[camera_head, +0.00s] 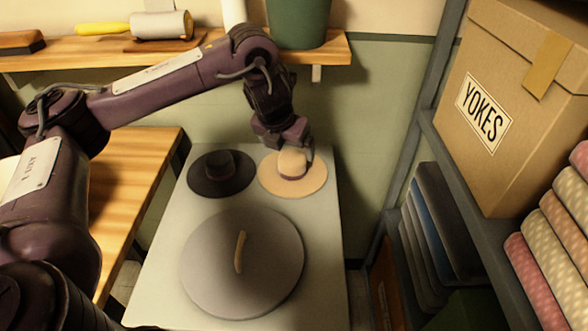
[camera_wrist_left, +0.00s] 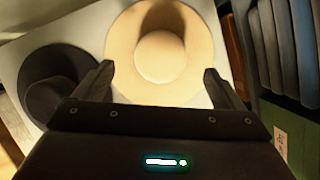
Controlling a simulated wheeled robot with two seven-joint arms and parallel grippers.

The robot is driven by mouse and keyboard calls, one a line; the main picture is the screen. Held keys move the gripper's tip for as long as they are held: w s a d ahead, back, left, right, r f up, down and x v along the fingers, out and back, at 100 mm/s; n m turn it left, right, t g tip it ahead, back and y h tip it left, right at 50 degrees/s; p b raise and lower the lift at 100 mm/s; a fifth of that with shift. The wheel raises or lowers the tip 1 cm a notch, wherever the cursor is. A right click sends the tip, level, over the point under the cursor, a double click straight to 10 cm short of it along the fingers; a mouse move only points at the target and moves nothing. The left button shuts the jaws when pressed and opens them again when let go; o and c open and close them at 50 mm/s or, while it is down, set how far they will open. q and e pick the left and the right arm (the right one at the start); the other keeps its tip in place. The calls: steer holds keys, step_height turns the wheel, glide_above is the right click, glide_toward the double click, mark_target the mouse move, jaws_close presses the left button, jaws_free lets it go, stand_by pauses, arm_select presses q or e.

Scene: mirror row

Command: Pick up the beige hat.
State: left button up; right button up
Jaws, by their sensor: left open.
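The beige hat (camera_head: 305,181) lies brim down on the pale table, at its back right, with a dark band around its crown. My left gripper (camera_head: 290,145) is above the hat's crown. In the left wrist view the hat (camera_wrist_left: 160,58) shows between and beyond the open fingers of the left gripper (camera_wrist_left: 158,82), with nothing held. Whether the fingers touch the hat cannot be told. My right gripper is not in view.
A black hat (camera_head: 221,174) lies just left of the beige one. A large grey disc with a beige handle (camera_head: 215,265) covers the table's front. Shelves with a YOKES box (camera_head: 510,100) and folded cloth stand right. A wall shelf (camera_head: 90,56) runs behind.

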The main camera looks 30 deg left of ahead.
mark_target(292, 158)
arm_select(q)
steer(key=shift+w+f, duration=0.15)
steer(key=shift+f, duration=0.55)
steer(key=shift+x, duration=2.5)
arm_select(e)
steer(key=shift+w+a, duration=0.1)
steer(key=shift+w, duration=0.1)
arm_select(q)
steer(key=shift+c, duration=0.4)
steer(key=c, duration=1)
steer(key=shift+d+r, duration=0.1)
steer(key=shift+r, duration=0.05)
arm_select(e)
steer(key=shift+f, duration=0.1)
